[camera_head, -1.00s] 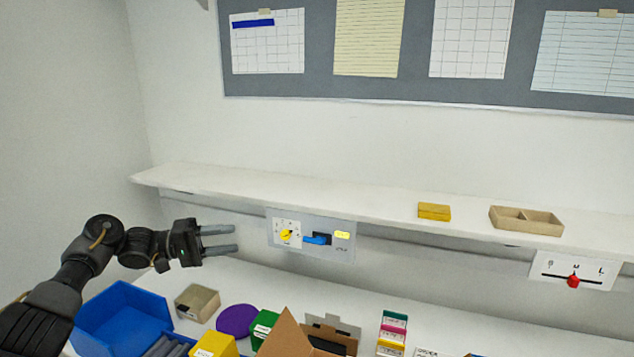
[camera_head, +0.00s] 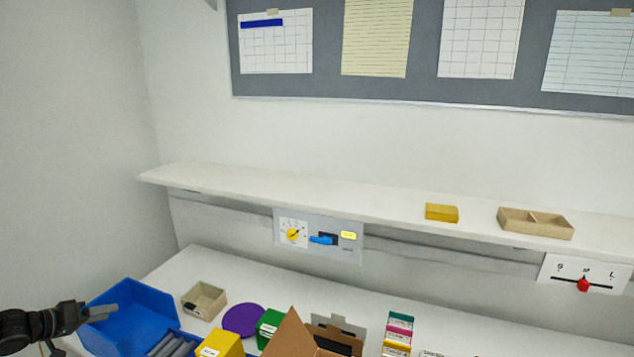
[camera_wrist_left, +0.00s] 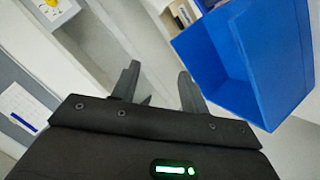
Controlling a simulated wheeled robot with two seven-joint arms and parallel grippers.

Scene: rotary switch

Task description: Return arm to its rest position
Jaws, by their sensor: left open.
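My left gripper (camera_head: 97,312) is at the lower left in the head view, beside and partly in front of the blue bin (camera_head: 140,318). In the left wrist view its two fingers (camera_wrist_left: 158,88) are spread apart with nothing between them. The control panel (camera_head: 318,238) hangs below the shelf, with a yellow rotary knob (camera_head: 293,234), a blue lever (camera_head: 323,240) and a lit yellow label (camera_head: 348,236). The gripper is well away from the panel. My right gripper does not show.
The blue bin also shows close by in the left wrist view (camera_wrist_left: 225,95). On the table stand a small tan box (camera_head: 204,300), a purple disc (camera_head: 243,320), a yellow box (camera_head: 219,344) and a cardboard box (camera_head: 292,338). A slider panel with a red knob (camera_head: 583,285) is at the right.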

